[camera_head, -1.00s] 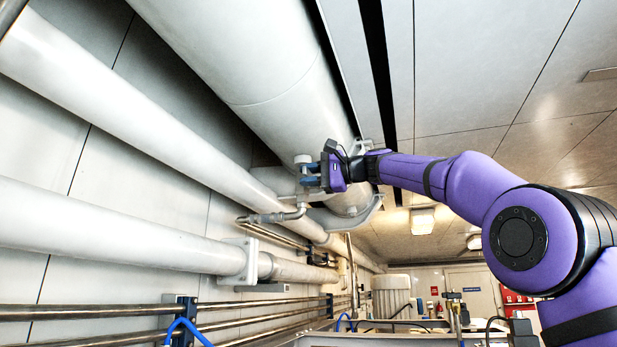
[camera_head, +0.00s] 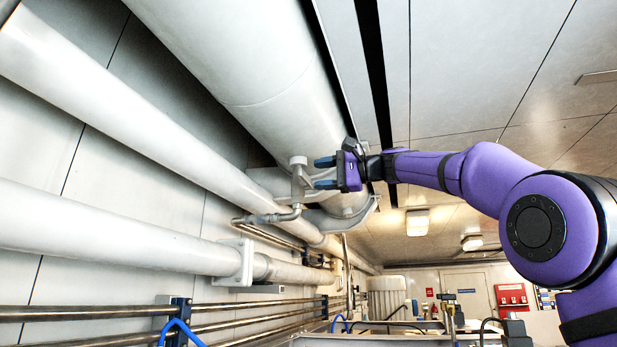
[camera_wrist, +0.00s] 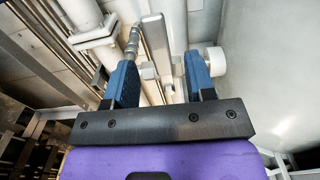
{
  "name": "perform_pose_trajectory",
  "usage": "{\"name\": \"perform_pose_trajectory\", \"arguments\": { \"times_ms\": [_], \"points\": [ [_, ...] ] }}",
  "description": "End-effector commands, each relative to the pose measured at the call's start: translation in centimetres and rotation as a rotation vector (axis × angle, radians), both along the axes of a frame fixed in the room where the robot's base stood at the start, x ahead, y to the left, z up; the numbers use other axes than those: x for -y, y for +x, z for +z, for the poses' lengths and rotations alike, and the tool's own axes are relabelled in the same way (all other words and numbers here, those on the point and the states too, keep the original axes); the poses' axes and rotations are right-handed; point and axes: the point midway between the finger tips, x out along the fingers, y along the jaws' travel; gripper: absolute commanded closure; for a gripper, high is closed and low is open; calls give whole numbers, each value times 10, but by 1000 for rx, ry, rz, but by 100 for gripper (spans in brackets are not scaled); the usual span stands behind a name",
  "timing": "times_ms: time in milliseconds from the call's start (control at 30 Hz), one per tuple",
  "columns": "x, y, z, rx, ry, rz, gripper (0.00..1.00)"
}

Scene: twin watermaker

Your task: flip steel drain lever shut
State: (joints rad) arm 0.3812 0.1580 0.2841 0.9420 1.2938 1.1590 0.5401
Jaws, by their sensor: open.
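A steel drain fitting (camera_head: 272,216) with an elbow and an upright part hangs below the large pipe in the head view. A white round cap (camera_head: 298,160) tops it and also shows in the wrist view (camera_wrist: 214,61), just beyond the right finger. I cannot clearly tell the lever from the rest of the fitting. My gripper (camera_head: 320,173) is open and empty, its blue fingers pointing left at the upright part, with a small gap. In the wrist view, ribbed steel (camera_wrist: 133,42) and a pale grey bar (camera_wrist: 153,32) lie beyond the open fingers (camera_wrist: 160,65).
The large white pipe (camera_head: 260,75) runs above and behind the fitting. Thinner white pipes (camera_head: 120,230) run along the wall at left, with steel rails (camera_head: 90,312) below. The ceiling (camera_head: 480,80) is close above my arm. Open room lies to the right of the fitting.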

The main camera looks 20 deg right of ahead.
Motion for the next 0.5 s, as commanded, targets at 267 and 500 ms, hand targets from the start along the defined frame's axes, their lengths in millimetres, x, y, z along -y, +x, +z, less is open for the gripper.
{"name": "perform_pose_trajectory", "arguments": {
  "times_ms": [267,500],
  "points": [
    [38,-25,0,-1,1,-2,50],
    [49,-33,0,1,1,0,50]
  ]
}}
